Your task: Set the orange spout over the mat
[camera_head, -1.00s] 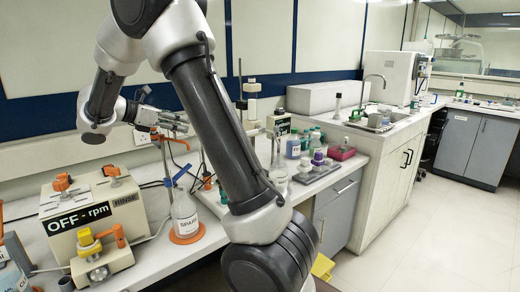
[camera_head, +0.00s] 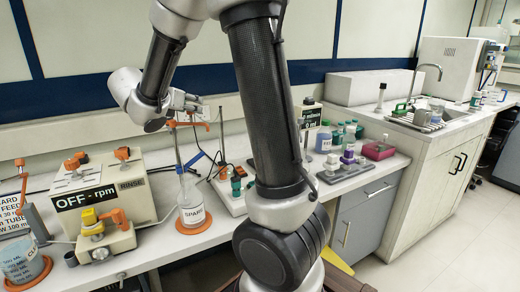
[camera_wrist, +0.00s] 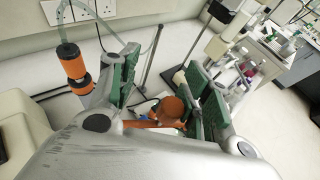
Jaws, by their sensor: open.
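The orange spout (camera_head: 186,123) sits on top of a thin upright stand, above and beside the white bottle labelled SPARE (camera_head: 193,212). An orange round mat (camera_head: 195,226) lies under that bottle. Another orange mat (camera_head: 28,280) lies under a beaker at far left; I cannot tell which mat is meant. My gripper (camera_head: 192,104) is just above the spout in the head view. In the wrist view my gripper (camera_wrist: 162,62) is open, with an orange rounded part (camera_wrist: 172,108) showing between its green-padded fingers. Contact cannot be told.
The OFF-rpm box (camera_head: 100,190) and a yellow-topped valve unit (camera_head: 100,235) stand left of the bottle.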

